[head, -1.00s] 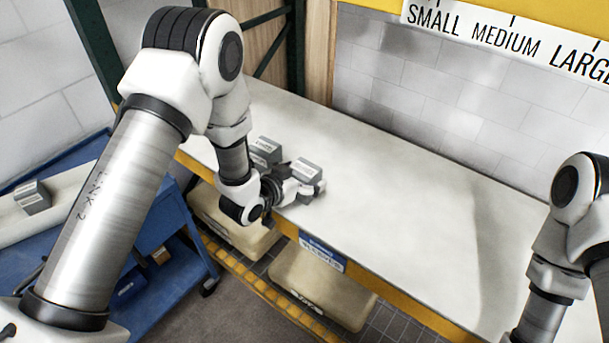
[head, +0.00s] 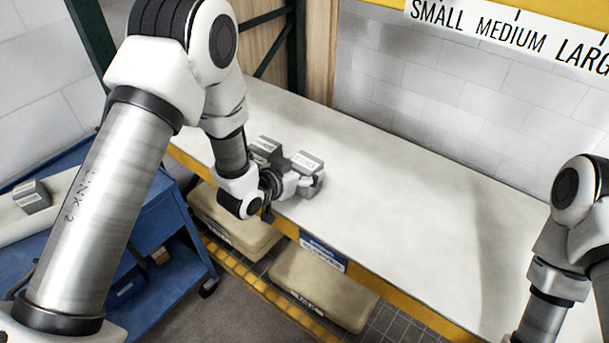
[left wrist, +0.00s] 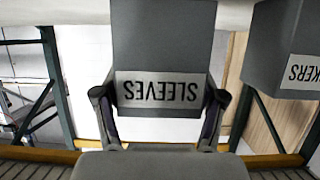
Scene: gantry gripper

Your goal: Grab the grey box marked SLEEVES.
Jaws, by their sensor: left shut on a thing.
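The grey box marked SLEEVES (left wrist: 163,45) fills the middle of the left wrist view, its white label upside down there. My left gripper (left wrist: 158,98) has one finger on each side of it and is shut on it. In the head view this grey box (head: 308,162) is at the near edge of the table, with my left gripper (head: 303,183) at its near side. I cannot tell whether it is clear of the table top. My right gripper is out of view; only part of that arm shows at the right edge.
Another grey box (head: 265,149), its label ending in KERS in the left wrist view (left wrist: 283,45), stands close beside it. The white table top (head: 400,200) is clear to the right. A third grey box (head: 33,197) is at far left by a blue cart (head: 165,222). Bins (head: 320,290) sit below.

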